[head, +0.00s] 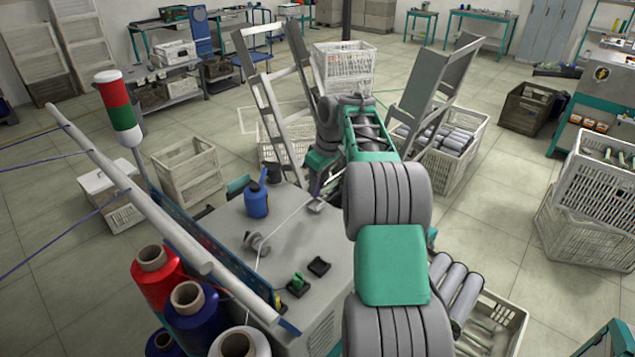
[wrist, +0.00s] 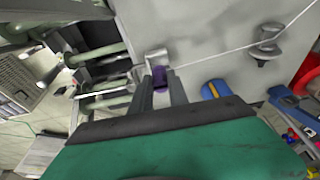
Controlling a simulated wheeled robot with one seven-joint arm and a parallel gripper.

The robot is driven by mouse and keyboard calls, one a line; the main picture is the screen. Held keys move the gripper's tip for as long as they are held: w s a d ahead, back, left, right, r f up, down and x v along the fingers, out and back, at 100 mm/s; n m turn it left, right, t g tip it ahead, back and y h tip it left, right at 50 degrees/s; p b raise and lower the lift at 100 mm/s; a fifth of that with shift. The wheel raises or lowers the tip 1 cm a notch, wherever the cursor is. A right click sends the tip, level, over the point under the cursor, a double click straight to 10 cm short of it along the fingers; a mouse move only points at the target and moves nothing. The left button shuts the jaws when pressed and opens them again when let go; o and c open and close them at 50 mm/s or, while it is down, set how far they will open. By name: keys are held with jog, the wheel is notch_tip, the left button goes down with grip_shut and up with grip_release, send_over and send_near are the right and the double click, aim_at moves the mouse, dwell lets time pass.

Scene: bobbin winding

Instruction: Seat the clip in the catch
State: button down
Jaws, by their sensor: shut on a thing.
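My gripper (wrist: 160,88) is shut on a small purple piece, which looks like the clip (wrist: 159,78). Just beyond the fingertips is a grey metal bracket (wrist: 154,57) at the worktop's edge, possibly the catch. The purple piece is beside or against this bracket; I cannot tell whether it sits in it. In the head view the bracket (head: 316,205) lies at the worktop's far edge. My gripper there is small and partly hidden by my arm. A white thread runs from the bracket across the worktop.
The grey worktop (head: 305,240) carries a blue can (head: 256,200), a grey spindle-like part (head: 256,243), a small green fixture (head: 298,284) and a black square part (head: 319,266). Thread cones (head: 190,300) stand at the near left. Crates (head: 187,170) and a ladder-like frame stand around.

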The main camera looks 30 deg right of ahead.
aim_at(318, 191)
jog(key=shift+r, duration=0.15)
jog(key=shift+s+b+x, duration=0.2)
jog(key=shift+b+x, duration=0.6)
jog(key=shift+x, duration=0.1)
jog(key=shift+s+b+x, duration=0.2)
jog(key=shift+b+x, duration=0.6)
jog(key=shift+x, duration=0.15)
jog(key=c, duration=1.2)
grip_release()
jog(key=shift+d, duration=0.2)
jog(key=p+v, duration=0.1)
jog(key=v, duration=0.6)
jog(key=shift+s+r, duration=0.2)
jog(key=shift+r, duration=0.15)
